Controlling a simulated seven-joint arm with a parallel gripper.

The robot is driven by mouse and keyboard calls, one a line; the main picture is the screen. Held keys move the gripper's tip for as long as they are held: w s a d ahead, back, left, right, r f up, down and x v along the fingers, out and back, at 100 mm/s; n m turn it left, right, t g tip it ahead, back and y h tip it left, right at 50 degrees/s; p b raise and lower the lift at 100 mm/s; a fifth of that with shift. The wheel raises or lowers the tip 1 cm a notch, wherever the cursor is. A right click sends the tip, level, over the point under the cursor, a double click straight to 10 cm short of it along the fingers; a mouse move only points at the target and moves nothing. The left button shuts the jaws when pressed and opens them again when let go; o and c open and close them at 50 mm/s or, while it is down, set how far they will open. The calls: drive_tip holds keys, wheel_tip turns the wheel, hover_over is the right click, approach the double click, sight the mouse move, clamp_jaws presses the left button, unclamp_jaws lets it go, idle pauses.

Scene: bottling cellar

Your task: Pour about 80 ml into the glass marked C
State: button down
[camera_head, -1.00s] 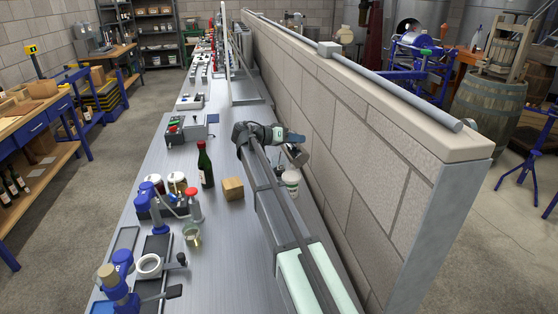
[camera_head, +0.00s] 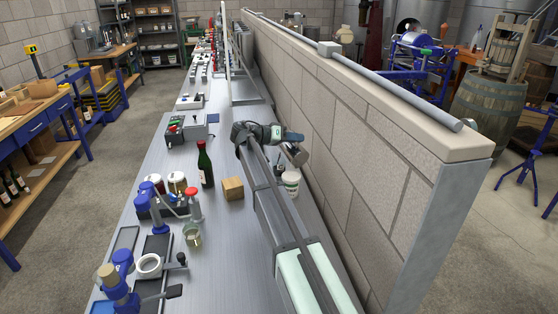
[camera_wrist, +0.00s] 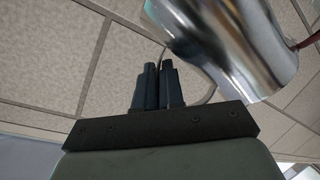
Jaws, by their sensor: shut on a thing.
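My gripper (camera_wrist: 158,78) has its dark fingers close together in the wrist view, on the thin handle of a shiny metal jug (camera_wrist: 228,45). The jug is tilted; its inside and any liquid are hidden. In the head view the jug (camera_head: 297,154) is beside the wall, held above the bench, with my gripper (camera_head: 294,137) at its upper end. A white cup-like container with a green mark (camera_head: 291,180) stands on the bench below the jug, partly beside my arm. I cannot read a letter C on any vessel, so I cannot tell which is the marked glass.
The long steel bench (camera_head: 222,270) runs along a block wall (camera_head: 350,150). A dark wine bottle (camera_head: 205,165), a wooden block (camera_head: 233,189), a small metal-toned cup (camera_head: 193,236) and blue bench devices (camera_head: 118,285) stand left of my arm. Bare bench lies in front of the block.

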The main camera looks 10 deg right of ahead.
sight(301, 153)
idle(0.4)
drive_tip(key=shift+s+d, duration=0.25)
drive_tip(key=shift+s, duration=0.45)
drive_tip(key=shift+s+d+r+m, duration=0.1)
drive_tip(key=shift+s+m, duration=0.25)
drive_tip(key=shift+m, duration=0.25)
drive_tip(key=shift+s+d+f+m+t+y, duration=0.2)
drive_tip(key=shift+s+m+t+y, duration=0.2)
drive_tip(key=shift+m, duration=0.3)
drive_tip(key=shift+s+d+f+m+t+y, duration=0.15)
drive_tip(key=shift+s+m+t+y, duration=0.15)
drive_tip(key=shift+m+t, duration=0.3)
drive_tip(key=shift+r, duration=0.1)
drive_tip(key=s+d+f+m+t+y, duration=0.1)
drive_tip(key=s+d+f+m+t, duration=0.1)
drive_tip(key=s+f+m, duration=0.3)
drive_tip(key=shift+s+f+m+t+b, duration=0.15)
drive_tip(key=shift+f+m+t+b, duration=0.15)
drive_tip(key=shift+f+m+t, duration=0.55)
